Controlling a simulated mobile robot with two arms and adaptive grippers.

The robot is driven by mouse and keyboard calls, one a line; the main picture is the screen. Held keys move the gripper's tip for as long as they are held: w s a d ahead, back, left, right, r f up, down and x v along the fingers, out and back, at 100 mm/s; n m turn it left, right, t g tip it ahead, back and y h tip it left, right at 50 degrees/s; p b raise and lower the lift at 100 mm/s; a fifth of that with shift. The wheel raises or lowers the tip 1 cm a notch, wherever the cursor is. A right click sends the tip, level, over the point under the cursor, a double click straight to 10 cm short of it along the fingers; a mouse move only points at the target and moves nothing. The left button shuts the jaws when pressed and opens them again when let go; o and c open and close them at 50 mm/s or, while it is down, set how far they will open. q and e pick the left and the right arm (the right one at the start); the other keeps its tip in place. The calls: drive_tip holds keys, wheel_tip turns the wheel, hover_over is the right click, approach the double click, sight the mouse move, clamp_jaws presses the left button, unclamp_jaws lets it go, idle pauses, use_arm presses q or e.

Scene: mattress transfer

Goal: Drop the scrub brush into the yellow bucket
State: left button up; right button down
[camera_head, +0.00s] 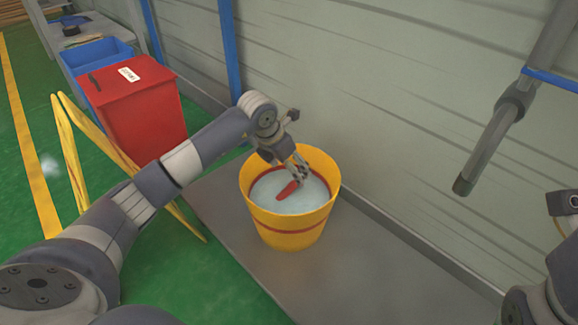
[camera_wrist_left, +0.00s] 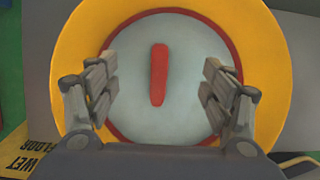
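The yellow bucket (camera_head: 288,238) stands on a grey platform and has a red band and a pale, whitish-blue inside. The red scrub brush (camera_head: 287,190) lies inside it; in the left wrist view the brush (camera_wrist_left: 159,74) shows as a red bar near the middle of the bucket (camera_wrist_left: 80,40). My left gripper (camera_head: 298,166) is over the bucket's mouth, pointing down. In the wrist view its two fingers (camera_wrist_left: 160,90) are wide apart, with clear gaps on both sides of the brush. My right gripper is out of view; only parts of my right arm show at the right edge.
A red box (camera_head: 140,115) and a blue bin (camera_head: 95,53) stand to the left. A yellow folding wet-floor sign (camera_head: 70,150) stands beside the red box. A grey wall with blue posts (camera_head: 229,50) runs behind the bucket. The platform (camera_head: 370,280) is bare to the bucket's right.

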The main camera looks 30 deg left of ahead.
use_arm(q)
drive_tip(key=v, duration=1.2)
idle(0.3)
